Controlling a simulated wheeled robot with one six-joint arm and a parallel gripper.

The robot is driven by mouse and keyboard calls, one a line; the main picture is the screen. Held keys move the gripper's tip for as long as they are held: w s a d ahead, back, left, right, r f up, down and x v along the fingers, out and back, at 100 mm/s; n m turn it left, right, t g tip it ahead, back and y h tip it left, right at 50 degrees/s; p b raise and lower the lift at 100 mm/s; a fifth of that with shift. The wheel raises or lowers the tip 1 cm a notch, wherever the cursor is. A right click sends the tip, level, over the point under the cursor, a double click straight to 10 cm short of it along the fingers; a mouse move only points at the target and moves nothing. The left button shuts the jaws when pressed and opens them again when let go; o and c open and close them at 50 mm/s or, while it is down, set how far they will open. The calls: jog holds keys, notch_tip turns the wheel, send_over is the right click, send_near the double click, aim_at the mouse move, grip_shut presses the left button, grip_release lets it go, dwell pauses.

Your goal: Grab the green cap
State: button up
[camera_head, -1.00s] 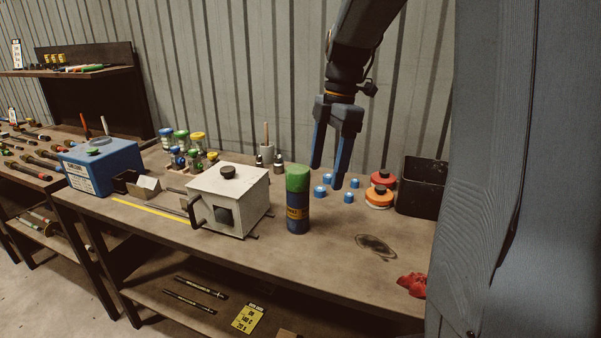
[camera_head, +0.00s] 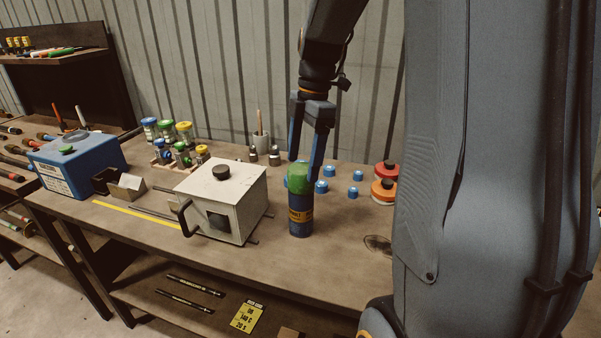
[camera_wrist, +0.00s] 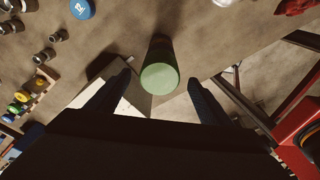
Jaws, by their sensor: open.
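In the wrist view the cap (camera_wrist: 159,79) shows from above as a pale green disc. In the wrist view the cap lies ahead of and between the two fingertips, apart from both. I cannot tell the exact height gap.
A white box machine with a black knob (camera_head: 225,200) stands just left of the can. A blue machine (camera_head: 75,165) stands at far left.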

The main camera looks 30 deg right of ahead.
aim_at(302, 168)
jog(key=shift+a+f+p, duration=0.15)
jog(key=shift+f+p, duration=0.2)
jog(key=shift+f, duration=0.65)
jog(key=shift+a+f+p, duration=0.1)
jog(key=shift+f+p, duration=0.25)
jog(key=shift+f, duration=0.65)
jog(key=shift+c, duration=0.3)
jog(key=c, duration=1.1)
jog(key=shift+r, duration=0.1)
